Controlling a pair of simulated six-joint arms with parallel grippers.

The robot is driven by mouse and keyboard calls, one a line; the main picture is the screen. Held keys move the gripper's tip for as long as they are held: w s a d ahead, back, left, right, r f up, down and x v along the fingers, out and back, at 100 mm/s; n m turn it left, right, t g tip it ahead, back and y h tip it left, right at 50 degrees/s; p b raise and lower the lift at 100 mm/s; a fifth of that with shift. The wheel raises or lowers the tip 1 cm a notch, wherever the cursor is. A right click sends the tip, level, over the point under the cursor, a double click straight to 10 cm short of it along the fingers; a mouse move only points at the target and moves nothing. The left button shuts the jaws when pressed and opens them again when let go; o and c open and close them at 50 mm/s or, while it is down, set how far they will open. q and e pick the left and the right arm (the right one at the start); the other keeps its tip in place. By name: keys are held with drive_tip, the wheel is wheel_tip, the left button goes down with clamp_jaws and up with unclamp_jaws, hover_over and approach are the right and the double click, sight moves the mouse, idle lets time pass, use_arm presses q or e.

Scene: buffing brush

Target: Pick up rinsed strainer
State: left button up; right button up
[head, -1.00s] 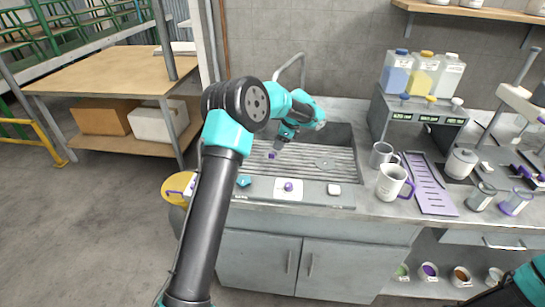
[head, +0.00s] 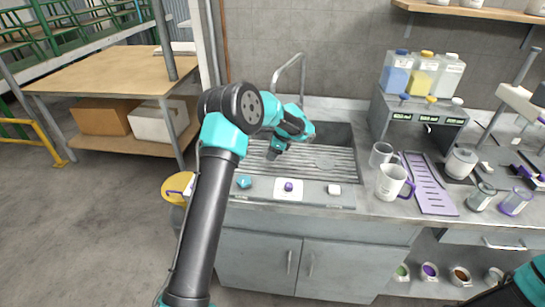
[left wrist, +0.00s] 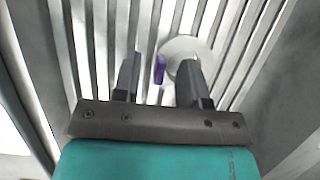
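A small purple piece (left wrist: 160,68), possibly the strainer's handle, shows in that gap, nearer the right finger, with no clear contact. A round pale grey disc (left wrist: 186,52) lies just beyond it, partly behind the right finger; I cannot tell whether it belongs to the strainer. In the head view the gripper hides the purple piece. My right gripper is out of view.
The sink (head: 345,178) has a raised rim and a tall faucet (head: 303,75) behind.

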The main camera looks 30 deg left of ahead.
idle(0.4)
use_arm(q)
clamp_jaws()
